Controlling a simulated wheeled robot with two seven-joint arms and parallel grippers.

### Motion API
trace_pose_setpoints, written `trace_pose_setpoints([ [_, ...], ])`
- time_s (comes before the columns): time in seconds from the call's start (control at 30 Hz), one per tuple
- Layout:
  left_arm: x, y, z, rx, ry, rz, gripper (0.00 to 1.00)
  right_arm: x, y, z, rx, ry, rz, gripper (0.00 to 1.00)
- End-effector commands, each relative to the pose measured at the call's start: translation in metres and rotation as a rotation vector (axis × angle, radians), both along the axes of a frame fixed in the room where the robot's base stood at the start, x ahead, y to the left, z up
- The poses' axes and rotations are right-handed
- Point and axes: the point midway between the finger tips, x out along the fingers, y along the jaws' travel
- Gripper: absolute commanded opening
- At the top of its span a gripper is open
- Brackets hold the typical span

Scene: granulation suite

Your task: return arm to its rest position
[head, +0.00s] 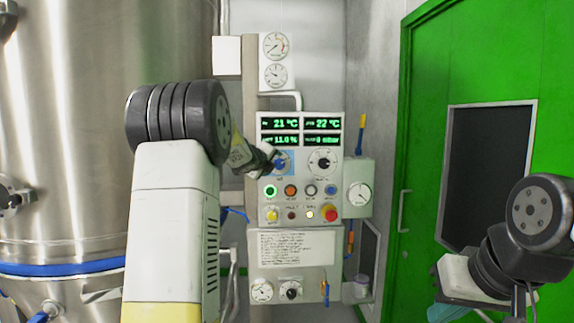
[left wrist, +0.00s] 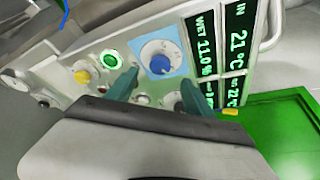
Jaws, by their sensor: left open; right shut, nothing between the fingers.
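My left arm reaches forward to the control panel (head: 301,215). Its gripper (left wrist: 157,85) shows two teal fingers, open and apart, with nothing held between them. The blue knob (left wrist: 159,63) on its light-blue plate lies just beyond the fingertips in the left wrist view. In the head view the knob (head: 282,163) is partly covered by the left wrist and hand; contact cannot be told. My right arm is folded at the lower right, and its gripper (head: 442,313) is shut and empty, partly cut off by the bottom edge.
A large steel vessel (head: 70,130) with a blue band fills the left. A green door (head: 428,120) with a dark window stands at the right. Gauges (head: 275,60), a black dial (head: 323,162) and several lit buttons surround the knob.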

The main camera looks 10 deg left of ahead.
Motion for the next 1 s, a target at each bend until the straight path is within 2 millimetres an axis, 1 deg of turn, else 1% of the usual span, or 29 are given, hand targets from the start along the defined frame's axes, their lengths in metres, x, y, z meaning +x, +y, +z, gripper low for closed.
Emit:
trace_pose_setpoints([
  [0.1,-0.005,0.0,0.001,0.0,0.001,-0.001,0.61,0.0,0.0,0.0,0.0,0.0,0.0,0.0],
  [0.37,-0.005,0.0,0.001,-0.004,0.001,0.002,0.61,0.0,0.0,0.0,0.0,0.0,0.0,0.0],
  [0.47,-0.016,0.004,0.007,-0.069,0.006,0.037,0.61,0.0,0.0,0.0,0.0,0.0,0.0,0.0],
  [0.53,-0.035,0.009,0.012,-0.184,0.021,0.099,0.61,0.0,0.0,0.0,0.0,0.0,0.0,0.0],
  [0.57,-0.047,0.012,0.014,-0.252,0.031,0.135,0.61,0.0,0.0,0.0,0.0,0.0,0.0,0.0],
  [0.67,-0.098,0.016,0.013,-0.537,0.087,0.277,0.61,0.0,0.0,0.0,0.0,0.0,0.0,0.0],
  [0.7,-0.123,0.015,0.009,-0.664,0.118,0.34,0.61,0.0,0.0,0.0,0.0,0.0,0.0,0.0],
  [0.77,-0.161,0.009,-0.002,-0.849,0.172,0.432,0.61,0.0,0.0,0.0,0.0,0.0,0.0,0.0],
  [0.8,-0.188,0.003,-0.011,-0.967,0.21,0.493,0.61,0.0,0.0,0.0,0.0,0.0,0.0,0.0],
  [0.87,-0.229,-0.01,-0.026,-1.135,0.274,0.586,0.61,0.0,0.0,0.0,0.0,0.0,0.0,0.0],
  [0.9,-0.256,-0.019,-0.038,-1.238,0.318,0.647,0.61,0.0,0.0,0.0,0.0,0.0,0.0,0.0],
  [0.97,-0.296,-0.036,-0.055,-1.377,0.386,0.738,0.61,0.0,0.0,0.0,0.0,0.0,0.0,0.0],
  [1.0,-0.321,-0.047,-0.067,-1.459,0.432,0.798,0.61,0.0,0.0,0.0,0.0,0.0,0.0,0.0],
])
